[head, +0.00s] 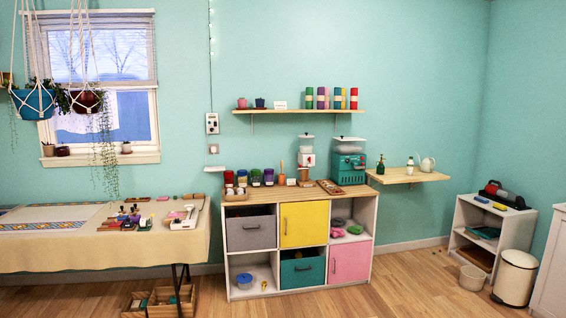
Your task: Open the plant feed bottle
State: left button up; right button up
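A small wooden wall shelf (408,176) to the right of the cabinet holds two bottles. One is a dark green bottle (381,165) with what looks like a pump top. The other is a small white bottle (410,167) with a yellowish top, standing beside a white watering can (427,166). The labels are too small to read, so I cannot tell for certain which is the plant feed bottle; the white one by the watering can looks likely. Both stand upright. Neither of my grippers is in view.
A cubby cabinet (300,192) with jars and a teal box (348,168) on top stands left of the shelf. A cloth-covered table (100,254) is at left. A bin (514,278) and a pot (472,278) stand at right.

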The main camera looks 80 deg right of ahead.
aim_at(409, 164)
jog(key=z, duration=3.65)
jog(key=i+z, duration=0.25)
jog(key=i, duration=2.15)
